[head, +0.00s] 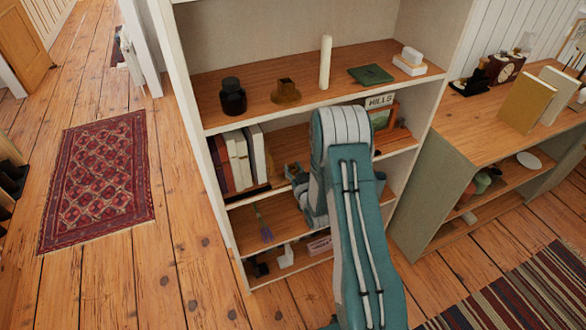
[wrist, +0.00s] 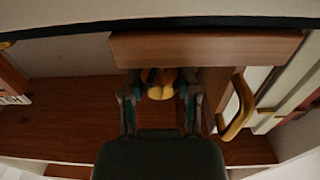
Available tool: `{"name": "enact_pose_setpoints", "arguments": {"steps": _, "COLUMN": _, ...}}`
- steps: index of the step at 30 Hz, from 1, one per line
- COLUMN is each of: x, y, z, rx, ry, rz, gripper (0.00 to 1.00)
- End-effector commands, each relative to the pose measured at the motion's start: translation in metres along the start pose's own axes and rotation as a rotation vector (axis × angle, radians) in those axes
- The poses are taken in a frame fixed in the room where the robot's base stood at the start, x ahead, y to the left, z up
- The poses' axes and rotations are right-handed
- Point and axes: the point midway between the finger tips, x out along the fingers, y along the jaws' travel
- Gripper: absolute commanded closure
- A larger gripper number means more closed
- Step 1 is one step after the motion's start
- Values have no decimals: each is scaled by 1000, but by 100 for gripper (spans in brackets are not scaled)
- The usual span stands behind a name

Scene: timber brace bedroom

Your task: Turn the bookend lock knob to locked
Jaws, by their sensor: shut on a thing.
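The bookend shows in the wrist view as a brown wooden piece (wrist: 205,48) with an upright panel. A yellow rounded knob (wrist: 160,91) with a dark part on it sits between the two fingers of my gripper (wrist: 159,86). The fingers are shut on the knob, one on each side. A curved yellow handle (wrist: 238,108) stands on the bookend's right side in this view. In the head view my gripper (head: 293,172) reaches into the middle shelf, right of the books. The bookend is mostly hidden there, and the knob's lock setting cannot be read.
Books (head: 240,158) stand left of my gripper on the bookcase (head: 222,210). A framed HILLS picture (head: 380,101) is on the right of the same shelf. The shelf above holds a dark jar (head: 232,97), a candle (head: 325,62) and other objects. Shelf boards lie close above and below.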

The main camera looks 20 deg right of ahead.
Motion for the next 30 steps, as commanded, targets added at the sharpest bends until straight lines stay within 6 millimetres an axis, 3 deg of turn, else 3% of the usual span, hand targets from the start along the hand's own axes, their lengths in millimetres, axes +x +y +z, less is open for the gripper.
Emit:
{"name": "enact_pose_setpoints", "arguments": {"steps": 12, "x": 2, "y": -1, "z": -1, "rx": 0, "ry": 4, "rz": 170, "gripper": 100}}
{"name": "enact_pose_setpoints", "arguments": {"steps": 27, "x": 2, "y": 0, "z": -2, "rx": 0, "ry": 5, "rz": 187, "gripper": 100}}
{"name": "enact_pose_setpoints", "arguments": {"steps": 28, "x": 2, "y": 0, "z": -2, "rx": -1, "ry": 6, "rz": 187, "gripper": 46}}
{"name": "enact_pose_setpoints", "arguments": {"steps": 30, "x": 2, "y": 0, "z": -2, "rx": 0, "ry": 5, "rz": 187, "gripper": 24}}
